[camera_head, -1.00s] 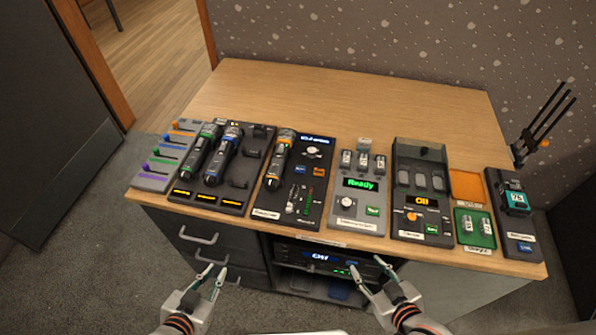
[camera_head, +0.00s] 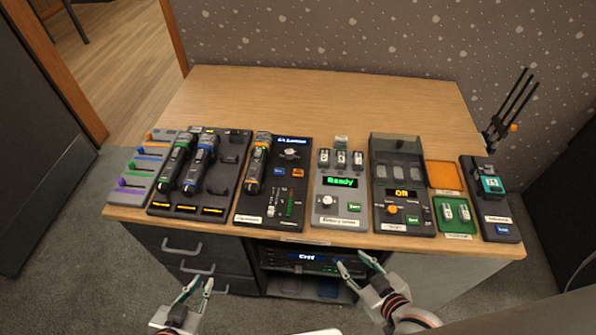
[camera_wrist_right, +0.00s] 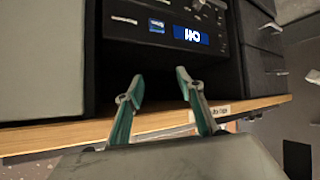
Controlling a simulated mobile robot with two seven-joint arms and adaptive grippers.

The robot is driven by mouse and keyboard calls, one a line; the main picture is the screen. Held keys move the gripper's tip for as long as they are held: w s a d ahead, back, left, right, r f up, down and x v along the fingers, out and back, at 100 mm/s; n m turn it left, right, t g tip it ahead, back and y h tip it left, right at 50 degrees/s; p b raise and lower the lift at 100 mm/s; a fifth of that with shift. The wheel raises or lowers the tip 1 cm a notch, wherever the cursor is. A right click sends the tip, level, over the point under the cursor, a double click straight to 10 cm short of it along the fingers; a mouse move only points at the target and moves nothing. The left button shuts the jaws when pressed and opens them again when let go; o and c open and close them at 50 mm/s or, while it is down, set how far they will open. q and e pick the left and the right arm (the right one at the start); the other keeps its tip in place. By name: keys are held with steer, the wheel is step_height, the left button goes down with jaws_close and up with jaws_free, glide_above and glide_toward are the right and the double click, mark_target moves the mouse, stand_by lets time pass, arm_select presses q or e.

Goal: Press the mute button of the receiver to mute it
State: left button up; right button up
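A black rack unit (camera_head: 306,258) with a lit blue display sits in the shelf opening under the table top. I take it to be the receiver, but its lettering is too small to read. It also shows in the right wrist view (camera_wrist_right: 222,55), upside down, with a small blue button (camera_wrist_right: 156,26). No mute label can be read. My right gripper (camera_head: 354,263) is open and empty, in front of the unit's right end and apart from it. Its two fingers (camera_wrist_right: 159,78) are spread in the wrist view. My left gripper (camera_head: 200,284) is open and empty before the drawers.
The table top (camera_head: 330,100) carries a row of panels near its front edge, among them a microphone panel (camera_head: 290,215) with blue and orange buttons. The table's front edge (camera_wrist_right: 70,132) crosses the wrist view. Drawers (camera_head: 185,262) stand left of the shelf opening. The back of the table is clear.

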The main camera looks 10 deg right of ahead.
steer(key=shift+f, duration=0.1)
jaws_close()
stand_by(0.9)
